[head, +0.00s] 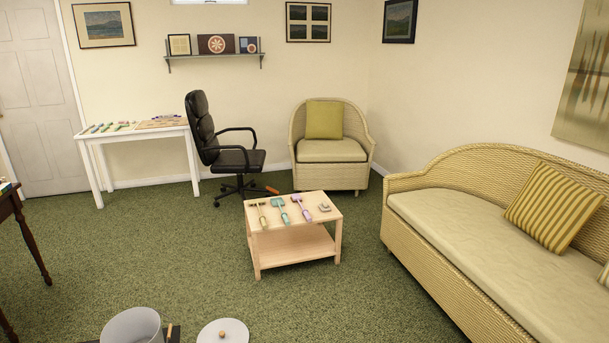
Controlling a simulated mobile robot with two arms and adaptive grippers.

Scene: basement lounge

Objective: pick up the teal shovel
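A teal shovel (280,205) lies on the low light-wood coffee table (259,241) in the middle of the room. A yellowish tool (261,213) lies just left of it and a lilac tool (300,208) lies just right of it, all with handles running toward the front edge. They look close together but apart. Neither of my grippers is in view.
A small greyish item (324,208) is at the table's right. A black office chair (234,158) and wicker armchair (332,150) stand behind; a wicker sofa (455,235) is right. A grey pot (131,328) and round lid (223,332) are at the bottom. Green carpet in front is clear.

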